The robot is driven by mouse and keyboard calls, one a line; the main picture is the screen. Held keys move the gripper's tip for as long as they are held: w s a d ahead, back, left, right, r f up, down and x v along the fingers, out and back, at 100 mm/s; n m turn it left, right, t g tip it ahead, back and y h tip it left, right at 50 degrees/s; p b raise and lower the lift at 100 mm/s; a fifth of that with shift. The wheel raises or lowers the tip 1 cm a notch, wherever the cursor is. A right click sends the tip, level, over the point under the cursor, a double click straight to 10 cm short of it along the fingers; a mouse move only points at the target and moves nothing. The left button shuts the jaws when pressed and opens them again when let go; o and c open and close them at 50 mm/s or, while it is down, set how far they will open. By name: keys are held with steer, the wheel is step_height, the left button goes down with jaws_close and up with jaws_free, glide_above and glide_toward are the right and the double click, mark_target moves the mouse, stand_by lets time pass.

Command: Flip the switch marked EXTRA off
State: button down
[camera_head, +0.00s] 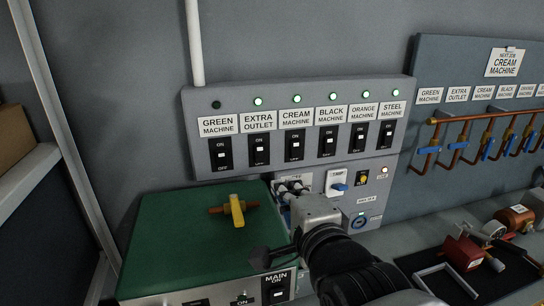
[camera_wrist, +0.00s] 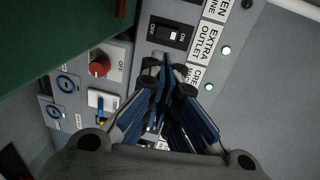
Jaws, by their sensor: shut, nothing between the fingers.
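The EXTRA OUTLET switch (camera_head: 260,151) is a black plate with a small white toggle, second from the left on the grey wall panel. The green light above it is lit. In the wrist view the same switch (camera_wrist: 171,34) shows sideways, with its white toggle nearer the ON end. I cannot tell whether the tips touch the panel. In the head view my gripper (camera_head: 288,188) is below the switch row, partly hidden by my wrist.
The GREEN MACHINE switch (camera_head: 221,153) and CREAM MACHINE switch (camera_head: 295,146) flank it closely. A green box with a yellow-handled valve (camera_head: 237,210) stands below left. A red knob (camera_wrist: 98,66) and blue-ringed sockets lie below. Pipes with blue valves (camera_head: 459,146) are at right.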

steer(key=p, duration=1)
glide_toward(265, 159)
steer(key=x, duration=0.6)
steer(key=shift+w+r+b, duration=0.1)
steer(key=shift+w+b, duration=0.25)
steer(key=shift+w, duration=0.05)
steer(key=shift+w+a+f+b, duration=0.15)
steer(key=shift+w+f+b, duration=0.15)
steer(key=shift+b, duration=0.55)
steer(key=shift+r, duration=0.1)
steer(key=shift+s+p, duration=0.1)
steer(key=shift+p, duration=0.25)
